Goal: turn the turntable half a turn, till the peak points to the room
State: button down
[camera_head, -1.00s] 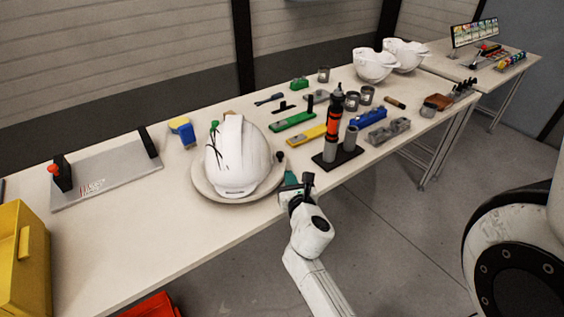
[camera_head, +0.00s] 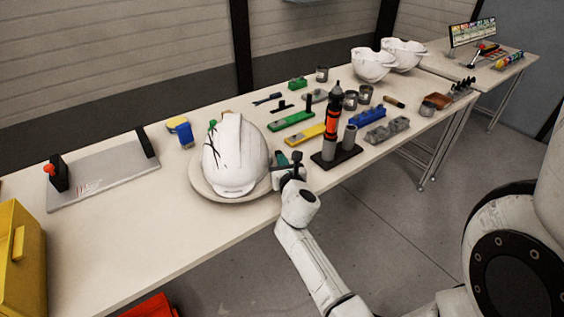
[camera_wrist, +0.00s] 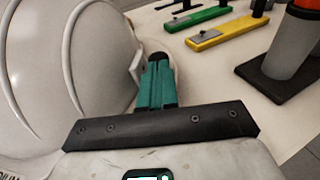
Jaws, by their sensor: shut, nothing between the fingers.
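The white helmet (camera_head: 242,155) sits on the round pale turntable (camera_head: 204,191) near the table's front edge. Dark branching lines show on the helmet's left side. I cannot tell clearly which way its peak points. My gripper (camera_head: 281,159) is at the right side of the turntable, close beside the helmet. In the wrist view its teal fingers (camera_wrist: 158,82) are together and empty, just right of the helmet shell (camera_wrist: 65,65). I cannot tell whether they touch the shell or the turntable rim. The helmet hides most of the turntable's far side.
A black stand with an orange-banded tool (camera_head: 334,125) stands close right of my gripper. Yellow (camera_head: 306,134) and green (camera_head: 291,121) tools lie behind it. A grey plate (camera_head: 103,178) lies at left, with bare table before it. Two white shells (camera_head: 372,65) stand farther back.

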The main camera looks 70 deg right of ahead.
jog(key=shift+d+r+p, duration=0.1)
jog(key=shift+r+p, duration=0.05)
jog(key=shift+p, duration=0.2)
jog(key=p, duration=0.1)
jog(key=d+n+t+y+p, duration=0.1)
jog(key=p, duration=0.1)
jog(key=shift+w+r, duration=0.2)
jog(key=shift+w, duration=0.05)
jog(key=n+t+y+p, duration=0.1)
jog(key=p, duration=0.2)
jog(key=shift+w+d+n, duration=0.1)
jog(key=shift+d+n, duration=0.2)
jog(key=shift+d, duration=0.1)
jog(key=shift+d+f+n+t+y+p, duration=0.2)
jog(key=shift+d+n+t+y+p, duration=0.15)
jog(key=shift+t, duration=0.25)
jog(key=shift+w+d+f+y+b, duration=0.25)
jog(key=shift+w+d+b, duration=0.15)
jog(key=shift+d, duration=0.25)
jog(key=shift+w+d+r+b, duration=0.1)
jog(key=shift+w+d+b, duration=0.4)
jog(key=shift+d, duration=0.3)
jog(key=shift+w+d+b, duration=0.35)
jog(key=shift+w+d, duration=0.15)
jog(key=shift+d, duration=0.25)
jog(key=shift+d, duration=0.1)
